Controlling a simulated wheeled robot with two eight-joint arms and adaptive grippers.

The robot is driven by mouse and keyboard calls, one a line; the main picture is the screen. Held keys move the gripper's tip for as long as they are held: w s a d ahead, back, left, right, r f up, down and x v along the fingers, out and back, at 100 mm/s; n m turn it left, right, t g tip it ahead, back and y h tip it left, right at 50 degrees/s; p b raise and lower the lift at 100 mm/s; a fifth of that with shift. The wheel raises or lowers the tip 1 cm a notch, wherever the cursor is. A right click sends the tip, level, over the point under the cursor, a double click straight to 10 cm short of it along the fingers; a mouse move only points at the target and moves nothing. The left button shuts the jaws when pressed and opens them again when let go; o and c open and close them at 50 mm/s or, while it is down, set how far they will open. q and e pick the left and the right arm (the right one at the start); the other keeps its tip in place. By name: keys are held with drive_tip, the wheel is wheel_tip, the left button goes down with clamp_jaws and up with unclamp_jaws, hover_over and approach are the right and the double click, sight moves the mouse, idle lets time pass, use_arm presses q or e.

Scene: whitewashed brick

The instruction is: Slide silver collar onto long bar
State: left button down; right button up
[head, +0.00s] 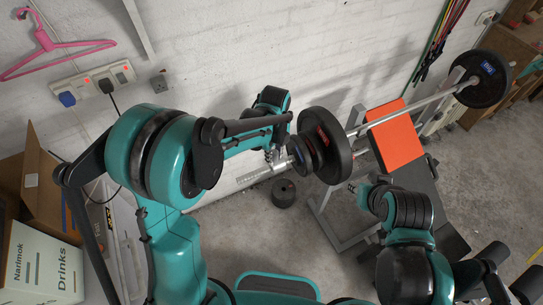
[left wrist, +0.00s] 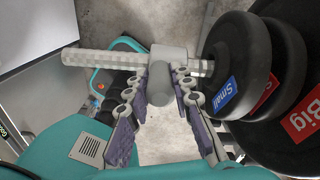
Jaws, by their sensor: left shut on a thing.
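The long bar (head: 253,176) lies across a bench stand, with its near sleeve end pointing left. It also shows in the left wrist view (left wrist: 100,61). My left gripper (head: 272,153) is at the sleeve, outside the plates. In the left wrist view its fingers (left wrist: 162,92) are shut on the stub of the silver collar (left wrist: 172,58). The bar shows on both sides of the collar, which looks to be around it, with a short gap before the plates. My right gripper (head: 356,189) is below and right of the plates, away from the bar; its jaws are unclear.
A small black plate (left wrist: 238,65) and a big one (left wrist: 303,110) sit on the bar; another plate (head: 482,78) is at its far end. An orange bench pad (head: 395,136) is right. A dark weight (head: 284,193) stands on the floor. A Drinks box (head: 40,265) is lower left.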

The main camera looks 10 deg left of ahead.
use_arm(q)
drive_tip(key=shift+w+d, duration=0.55)
drive_tip(key=shift+d, duration=0.25)
drive_tip(key=shift+w+d, duration=0.5)
drive_tip(key=shift+d, duration=0.25)
drive_tip(key=c, duration=1.3)
unclamp_jaws()
drive_tip(key=shift+d, duration=0.1)
drive_tip(key=shift+o, duration=0.2)
drive_tip(key=shift+r, duration=0.1)
wheel_tip(320, 180, up, 12)
drive_tip(key=s+a+f+n+t+b, duration=0.3)
drive_tip(key=s+a+f+n+b, duration=0.3)
drive_tip(key=n, duration=0.6)
drive_tip(key=s+a+f+n+t+b, duration=0.4)
drive_tip(key=s+a+f+n+b, duration=0.3)
drive_tip(key=s+n, duration=0.4)
drive_tip(key=a+n, duration=0.1)
drive_tip(key=n, duration=0.1)
drive_tip(key=shift+s+a+n+b, duration=0.2)
drive_tip(key=shift+a+n+b, duration=0.1)
